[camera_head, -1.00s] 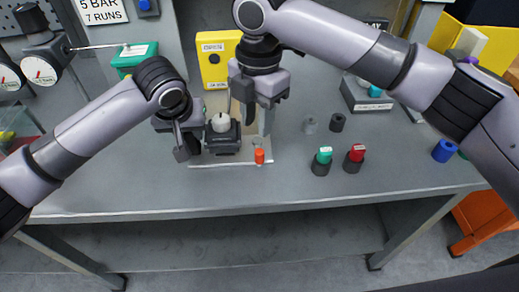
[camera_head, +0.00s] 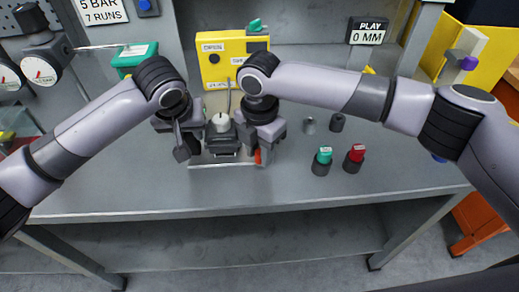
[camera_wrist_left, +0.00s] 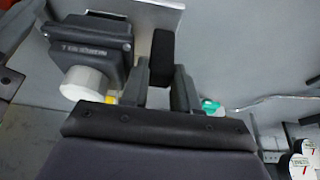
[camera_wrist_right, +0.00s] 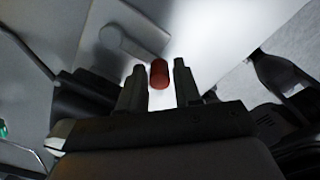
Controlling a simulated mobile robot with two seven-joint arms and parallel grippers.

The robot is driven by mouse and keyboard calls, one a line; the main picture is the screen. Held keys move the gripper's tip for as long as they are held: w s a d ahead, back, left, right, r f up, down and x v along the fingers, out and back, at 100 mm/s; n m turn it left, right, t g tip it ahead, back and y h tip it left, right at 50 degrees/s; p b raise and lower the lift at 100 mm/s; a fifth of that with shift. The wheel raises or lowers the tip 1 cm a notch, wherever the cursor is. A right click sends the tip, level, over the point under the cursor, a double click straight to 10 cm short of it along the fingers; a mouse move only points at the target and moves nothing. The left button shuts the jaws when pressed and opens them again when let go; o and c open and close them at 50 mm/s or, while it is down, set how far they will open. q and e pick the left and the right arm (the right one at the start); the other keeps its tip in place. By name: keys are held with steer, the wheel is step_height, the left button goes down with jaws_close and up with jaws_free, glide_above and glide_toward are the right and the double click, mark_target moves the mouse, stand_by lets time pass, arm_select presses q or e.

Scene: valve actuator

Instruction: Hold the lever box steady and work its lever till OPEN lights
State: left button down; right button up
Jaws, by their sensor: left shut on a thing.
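The lever box (camera_head: 221,140) is a small dark box with a white round top, standing on a pale plate on the bench. It also shows in the left wrist view (camera_wrist_left: 92,38). My left gripper (camera_head: 187,146) is at its left side; in the left wrist view its fingers are shut on a black block (camera_wrist_left: 162,52) beside the box. My right gripper (camera_head: 262,146) is low at the box's right side. A red-orange knob (camera_head: 258,157) is partly hidden by it. In the right wrist view the knob (camera_wrist_right: 159,74) shows between the open fingers, with gaps on both sides.
A yellow box (camera_head: 221,74) with labels stands behind; no lit lamp is clear on it. Green-topped (camera_head: 323,157) and red-topped (camera_head: 355,157) pieces and two grey cylinders stand to the right. A PLAY 0 MM display (camera_head: 367,31) is at the back. The front bench strip is clear.

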steer(key=shift+f, duration=0.15)
jaws_close()
